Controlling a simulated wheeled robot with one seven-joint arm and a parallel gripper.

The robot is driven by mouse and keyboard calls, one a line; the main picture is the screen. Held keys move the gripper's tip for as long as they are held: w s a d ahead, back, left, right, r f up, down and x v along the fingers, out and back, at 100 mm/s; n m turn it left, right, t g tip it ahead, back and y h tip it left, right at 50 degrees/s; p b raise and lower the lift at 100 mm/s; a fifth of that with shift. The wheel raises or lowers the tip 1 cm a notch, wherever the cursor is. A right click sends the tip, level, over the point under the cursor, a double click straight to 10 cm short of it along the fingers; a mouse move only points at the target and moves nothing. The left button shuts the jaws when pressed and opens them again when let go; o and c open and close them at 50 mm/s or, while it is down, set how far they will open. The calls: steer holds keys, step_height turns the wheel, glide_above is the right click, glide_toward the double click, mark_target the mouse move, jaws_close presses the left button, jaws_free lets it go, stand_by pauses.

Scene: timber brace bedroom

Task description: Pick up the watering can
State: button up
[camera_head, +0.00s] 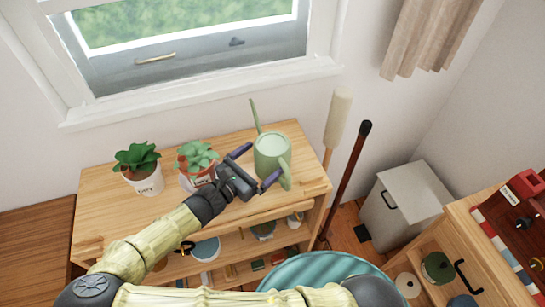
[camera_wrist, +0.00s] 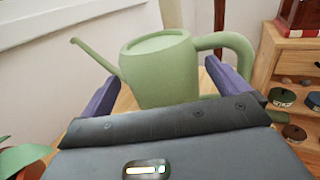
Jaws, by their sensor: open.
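The green watering can (camera_head: 270,154) stands upright on the right part of the wooden shelf top (camera_head: 110,217), its long thin spout toward the window and its handle toward the front right. My gripper (camera_head: 255,165) is open, with its purple fingers on either side of the can's body. In the wrist view the watering can (camera_wrist: 160,70) stands ahead between the two spread fingers of my gripper (camera_wrist: 160,85), spout to the left and handle to the right. The can's lower part is hidden behind the gripper's palm.
Two potted plants, one (camera_head: 148,178) at the left and one (camera_head: 192,178) close beside my gripper, stand on the shelf top. Long handles (camera_head: 345,180) lean right of the shelf. A grey bin (camera_head: 405,205) and another wooden unit (camera_head: 470,235) are further right. The window wall is behind.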

mark_target(273, 150)
steer(key=shift+p+x, duration=0.3)
steer(key=shift+x, duration=2.25)
steer(key=shift+r, duration=0.1)
steer(key=c, duration=1.5)
steer(key=shift+c, duration=0.2)
steer(key=shift+r, duration=0.15)
